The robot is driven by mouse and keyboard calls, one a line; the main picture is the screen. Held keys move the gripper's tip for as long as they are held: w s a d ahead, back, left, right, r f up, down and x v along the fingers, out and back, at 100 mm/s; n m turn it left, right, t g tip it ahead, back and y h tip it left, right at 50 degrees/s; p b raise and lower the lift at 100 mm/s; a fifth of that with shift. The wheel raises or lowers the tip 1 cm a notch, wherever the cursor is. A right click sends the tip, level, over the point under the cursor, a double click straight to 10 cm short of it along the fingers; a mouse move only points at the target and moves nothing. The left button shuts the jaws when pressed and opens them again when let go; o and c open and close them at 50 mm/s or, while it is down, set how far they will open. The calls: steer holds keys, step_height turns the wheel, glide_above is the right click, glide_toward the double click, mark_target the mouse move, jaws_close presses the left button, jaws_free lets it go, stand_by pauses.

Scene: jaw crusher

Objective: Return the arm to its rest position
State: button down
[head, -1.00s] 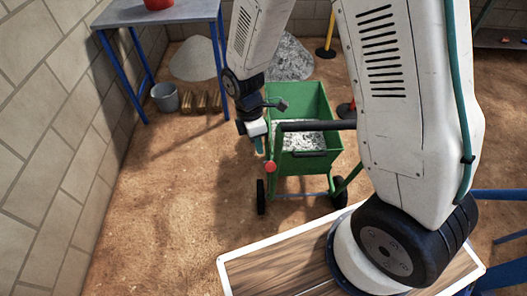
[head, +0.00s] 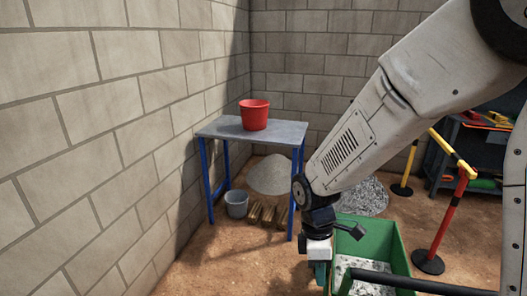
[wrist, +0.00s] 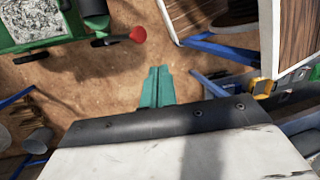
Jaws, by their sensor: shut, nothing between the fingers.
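My arm (head: 400,110) reaches down from the upper right of the head view, bent at a dark elbow joint. My gripper (head: 320,278) hangs below the white wrist block, at the left edge of the green hopper in the picture. Its teal fingers are together, and nothing shows between them. They also show at the middle of the wrist view (wrist: 157,86), against brown ground. The fingertips are partly cut off from clear sight in the head view.
The green wheeled hopper (head: 388,236) holds grey rubble. A table (head: 222,128) with a red bucket (head: 254,114) stands by the left wall. A grey bucket (head: 236,204) and gravel pile (head: 270,175) are on the floor. A barrier post (head: 447,220) stands right. The wrist view shows a wooden tabletop (wrist: 298,38).

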steer(key=s+d+r+m+t, duration=0.2)
steer(key=s+d+r+m, duration=0.4)
steer(key=r, duration=0.4)
steer(key=s+d+r+m+t+y, duration=0.1)
steer(key=s+d+r+m+t, duration=0.1)
steer(key=s+d+r+m, duration=0.4)
steer(key=s+r+m, duration=0.3)
steer(key=shift+s+r+m, duration=0.3)
steer(key=shift+s+r, duration=0.05)
